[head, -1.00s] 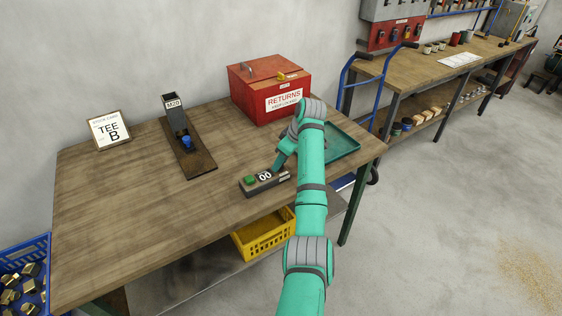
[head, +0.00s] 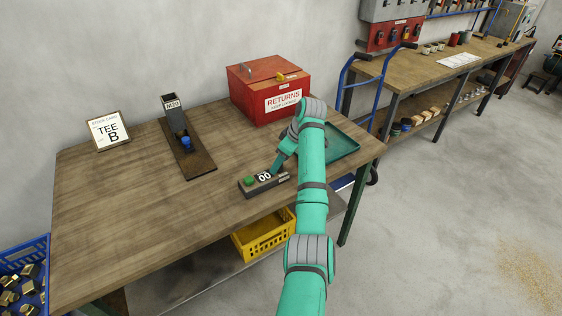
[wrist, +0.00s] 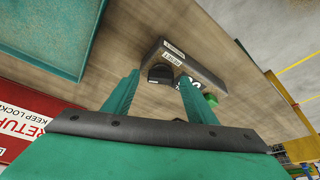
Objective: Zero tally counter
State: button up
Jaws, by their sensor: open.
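The tally counter (head: 257,188) is a dark, low box near the front edge of the wooden table. It has a green button (head: 249,181) at its left and a white display (head: 264,177) reading 00. In the wrist view the counter (wrist: 196,68) shows a RESET label and a black knob (wrist: 160,73) at the label's end. My gripper (wrist: 158,80) is open, its fingers on either side of the knob. I cannot tell whether they touch it. In the head view my gripper (head: 277,168) is at the counter's right end, partly hiding it.
A teal tray (head: 345,153) lies right of my gripper, partly behind my arm. A red RETURNS box (head: 255,99) stands behind. The table's front left is clear. A yellow crate (head: 262,238) sits below.

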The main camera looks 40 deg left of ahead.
jog(key=v, duration=1.1)
jog(key=shift+f, duration=0.1)
